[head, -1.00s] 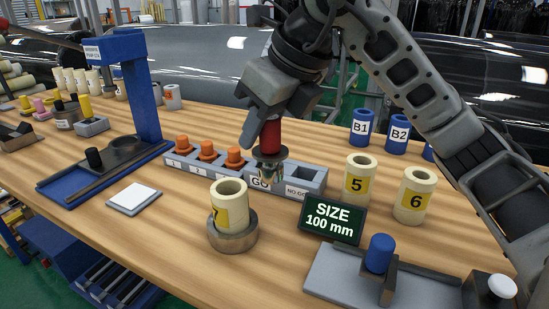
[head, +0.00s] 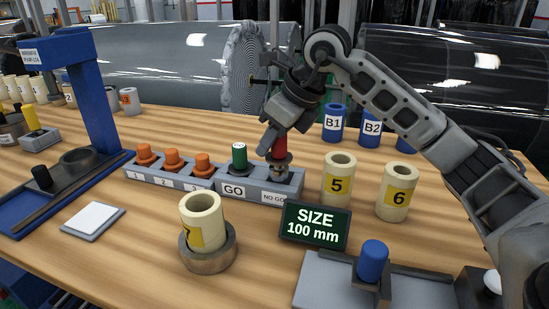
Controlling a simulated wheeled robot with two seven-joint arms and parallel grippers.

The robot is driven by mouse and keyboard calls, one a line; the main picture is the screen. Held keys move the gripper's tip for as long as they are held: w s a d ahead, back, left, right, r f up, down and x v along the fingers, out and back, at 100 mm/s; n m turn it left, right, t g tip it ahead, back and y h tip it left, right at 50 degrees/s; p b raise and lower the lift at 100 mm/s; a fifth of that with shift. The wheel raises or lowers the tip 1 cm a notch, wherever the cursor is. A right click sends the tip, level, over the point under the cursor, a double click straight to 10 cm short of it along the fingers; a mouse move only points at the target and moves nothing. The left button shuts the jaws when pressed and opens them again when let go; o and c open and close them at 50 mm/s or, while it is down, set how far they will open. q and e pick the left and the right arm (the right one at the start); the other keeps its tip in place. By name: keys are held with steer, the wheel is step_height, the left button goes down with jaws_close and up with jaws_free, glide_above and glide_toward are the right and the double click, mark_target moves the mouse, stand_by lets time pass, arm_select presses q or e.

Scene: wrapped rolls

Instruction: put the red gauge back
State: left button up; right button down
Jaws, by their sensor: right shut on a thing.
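The red gauge (head: 280,146) is upright in my right gripper (head: 278,133), which is shut on its upper part. Its metal lower end is over the NO GO compartment of the grey rack (head: 229,186). I cannot tell whether it stands in the compartment or hangs just above it. The green gauge (head: 239,156) stands in the GO compartment to its left. Orange plugs (head: 172,160) stand in the compartments marked 1, 2 and 3. My left gripper is not in view.
Roll 7 (head: 203,214) leans in a round holder (head: 209,260) in front of the rack. Rolls 5 (head: 338,181) and 6 (head: 397,191) stand to the right. The SIZE 100 mm display (head: 315,227) is close in front. Blue rolls B1 (head: 333,124) and B2 (head: 372,129) stand behind.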

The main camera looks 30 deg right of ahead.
mark_target(275, 154)
steer(key=shift+w+d+f, duration=0.1)
steer(key=shift+d+f, duration=0.1)
steer(key=shift+f, duration=0.05)
steer(key=shift+w+d+f, duration=0.1)
steer(key=shift+d+f, duration=0.05)
steer(key=shift+f, duration=0.8)
steer(key=shift+d+f, duration=0.15)
steer(key=shift+f, duration=0.75)
steer(key=shift+f+b, duration=0.15)
steer(key=shift+b, duration=0.25)
steer(key=c, duration=1.1)
jaws_free()
steer(key=shift+c, duration=0.2)
steer(key=shift+r, duration=0.35)
steer(key=p+v, duration=0.1)
steer(key=v, duration=1)
steer(key=shift+d+r, duration=0.15)
steer(key=shift+r, duration=0.05)
